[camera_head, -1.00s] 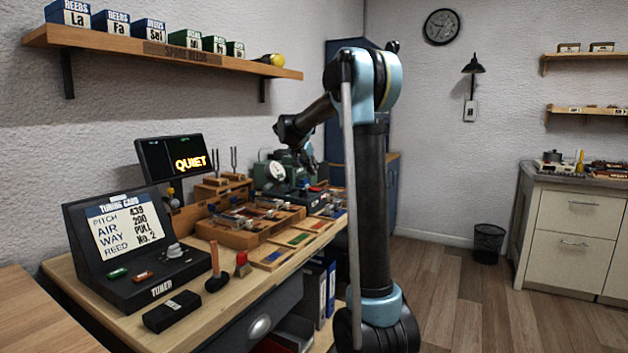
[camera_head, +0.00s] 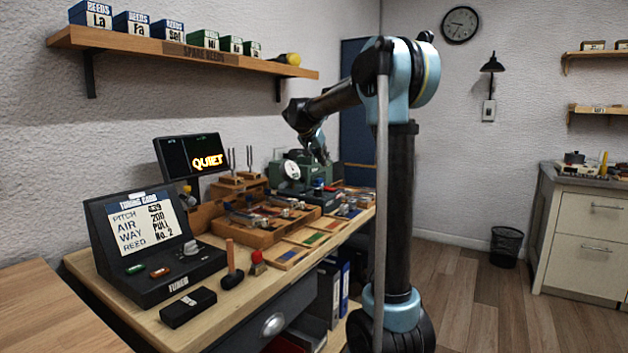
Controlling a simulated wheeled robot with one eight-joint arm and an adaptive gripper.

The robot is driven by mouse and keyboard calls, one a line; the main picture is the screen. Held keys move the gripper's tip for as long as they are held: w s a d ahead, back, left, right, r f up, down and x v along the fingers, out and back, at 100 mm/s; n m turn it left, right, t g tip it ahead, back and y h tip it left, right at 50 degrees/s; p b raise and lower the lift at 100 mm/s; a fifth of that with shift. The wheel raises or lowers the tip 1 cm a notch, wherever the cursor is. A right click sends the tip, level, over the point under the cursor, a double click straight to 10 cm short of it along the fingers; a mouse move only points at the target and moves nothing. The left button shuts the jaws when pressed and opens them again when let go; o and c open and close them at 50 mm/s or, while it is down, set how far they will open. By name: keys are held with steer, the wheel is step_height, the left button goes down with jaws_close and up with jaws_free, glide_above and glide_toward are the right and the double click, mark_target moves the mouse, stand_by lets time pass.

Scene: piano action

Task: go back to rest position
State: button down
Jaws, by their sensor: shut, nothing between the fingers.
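My arm (camera_head: 400,190) stands upright at the right of the workbench (camera_head: 240,310). Its upper link (camera_head: 335,100) reaches left to a dark elbow (camera_head: 297,114) above the back of the bench. From there the forearm (camera_head: 316,140) runs down and away, near the green machine (camera_head: 308,172) with a round dial. I cannot make out my gripper or its fingers; no held object shows.
On the bench are a tuning card console (camera_head: 155,240), a "QUIET" screen (camera_head: 190,155), a wooden tray (camera_head: 262,235), a mallet (camera_head: 232,265) and a black box (camera_head: 188,307). A shelf (camera_head: 190,55) of reed boxes hangs above. Open floor (camera_head: 480,310) lies at right.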

steer(key=s+d+f+n+g+y, duration=0.1)
steer(key=s+d+f, duration=0.25)
steer(key=s, duration=0.65)
steer(key=s+d+f+n+g+y, duration=0.1)
steer(key=s+d+f, duration=0.1)
steer(key=s+f, duration=0.5)
steer(key=s+d+f+n+g+y, duration=0.1)
steer(key=s+d+f, duration=0.15)
steer(key=s, duration=0.95)
steer(key=s+a+f+n+g+y, duration=0.1)
steer(key=s+f+n, duration=0.3)
steer(key=s+f, duration=1.3)
steer(key=s+a+y, duration=0.1)
steer(key=s, duration=0.3)
steer(key=shift+f+g+y, duration=0.3)
steer(key=shift+y, duration=0.1)
steer(key=shift+w+f, duration=0.2)
steer(key=shift+w, duration=0.15)
